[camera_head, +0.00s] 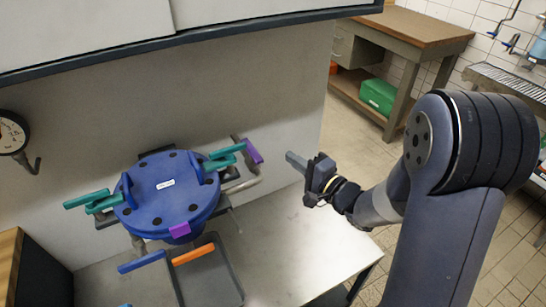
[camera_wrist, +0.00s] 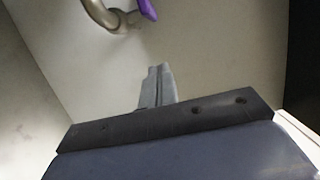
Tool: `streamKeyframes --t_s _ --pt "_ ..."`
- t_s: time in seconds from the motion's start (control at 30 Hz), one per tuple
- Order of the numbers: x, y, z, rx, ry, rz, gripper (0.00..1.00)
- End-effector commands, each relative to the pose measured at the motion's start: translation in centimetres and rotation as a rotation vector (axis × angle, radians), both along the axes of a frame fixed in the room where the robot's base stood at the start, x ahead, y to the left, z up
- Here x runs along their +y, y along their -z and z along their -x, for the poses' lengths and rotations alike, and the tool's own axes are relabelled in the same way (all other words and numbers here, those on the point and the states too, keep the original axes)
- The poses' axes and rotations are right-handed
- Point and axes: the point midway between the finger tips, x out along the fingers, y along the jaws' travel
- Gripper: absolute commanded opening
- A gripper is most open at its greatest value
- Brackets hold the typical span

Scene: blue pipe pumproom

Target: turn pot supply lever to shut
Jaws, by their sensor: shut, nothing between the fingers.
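A round blue pot (camera_head: 165,195) with a small white label on its lid stands against the wall. Several levers surround it: teal ones at left (camera_head: 88,200) and right (camera_head: 222,158), a purple one (camera_head: 253,151) at the upper right, a blue one (camera_head: 141,262) and an orange one (camera_head: 193,254) in front. I cannot read which is the pot supply lever. My gripper (camera_head: 291,158) is shut and empty, right of the purple lever and apart from it. In the wrist view, the shut fingers (camera_wrist: 157,75) point toward the wall, below part of a purple handle (camera_wrist: 147,8).
A metal pipe (camera_wrist: 104,14) bends beside the purple handle. A grey tray (camera_head: 215,280) lies in front of the pot. The white tabletop (camera_head: 300,250) is clear at right. A gauge (camera_head: 12,133) is on the wall at left. A wooden workbench (camera_head: 410,27) stands behind.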

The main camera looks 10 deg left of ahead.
Motion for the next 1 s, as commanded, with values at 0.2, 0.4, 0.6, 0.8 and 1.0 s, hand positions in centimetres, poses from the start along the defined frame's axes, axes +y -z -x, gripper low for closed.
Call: streamKeyframes --t_s 0.2,0.4,0.6,0.8,1.0 --pt "3.6 -0.1 -1.3 0.003 -0.004 -0.001 0.0" --pt "5.2 -0.1 0.1 0.0 -0.001 0.0 0.0" --pt "5.7 0.0 0.5 0.001 0.001 0.001 0.0" --pt "5.7 0.0 0.5 0.0 0.002 0.001 0.0" --pt "5.7 0.0 0.5 0.0 0.007 0.001 0.0"
